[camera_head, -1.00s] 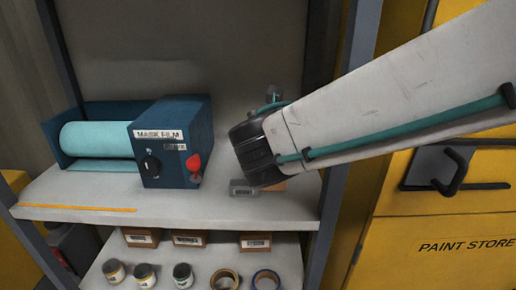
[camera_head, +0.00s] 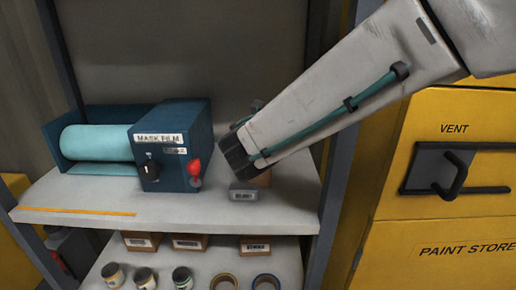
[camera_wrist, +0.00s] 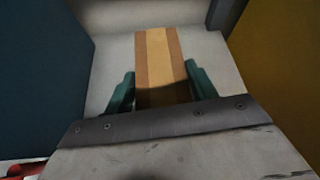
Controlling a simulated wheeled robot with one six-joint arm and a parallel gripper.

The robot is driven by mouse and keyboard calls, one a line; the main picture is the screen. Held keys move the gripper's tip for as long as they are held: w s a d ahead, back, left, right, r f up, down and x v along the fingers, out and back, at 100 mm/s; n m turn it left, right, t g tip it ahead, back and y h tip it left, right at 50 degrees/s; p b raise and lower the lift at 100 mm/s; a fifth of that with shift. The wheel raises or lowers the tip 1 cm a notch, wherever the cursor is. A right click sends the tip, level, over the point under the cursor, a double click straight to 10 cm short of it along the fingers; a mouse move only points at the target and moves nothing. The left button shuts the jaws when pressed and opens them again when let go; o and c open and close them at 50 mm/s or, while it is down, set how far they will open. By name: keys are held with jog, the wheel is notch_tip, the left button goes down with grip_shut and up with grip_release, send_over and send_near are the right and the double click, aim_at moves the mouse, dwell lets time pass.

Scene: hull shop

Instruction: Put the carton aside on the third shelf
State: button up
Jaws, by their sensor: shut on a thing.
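The carton (camera_wrist: 159,58) is brown with a lighter tape strip down its middle. In the wrist view it stands between the two green fingers of my gripper (camera_wrist: 161,88), which is shut on it. In the head view a small brown part of the carton (camera_head: 265,179) shows behind the end of my arm; my fingers are mostly hidden there. The carton is at the right part of the upper visible shelf (camera_head: 190,213). I cannot tell whether it rests on the shelf or is just above it.
A blue mask film dispenser (camera_head: 172,170) stands left of the carton. The lower shelf (camera_head: 200,257) holds labelled boxes, jars and tape rolls. A grey post and the yellow paint store cabinet (camera_head: 445,225) stand right.

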jog(key=o, duration=1.1)
jog(key=shift+f, duration=0.15)
jog(key=shift+r, duration=0.2)
jog(key=v, duration=1.2)
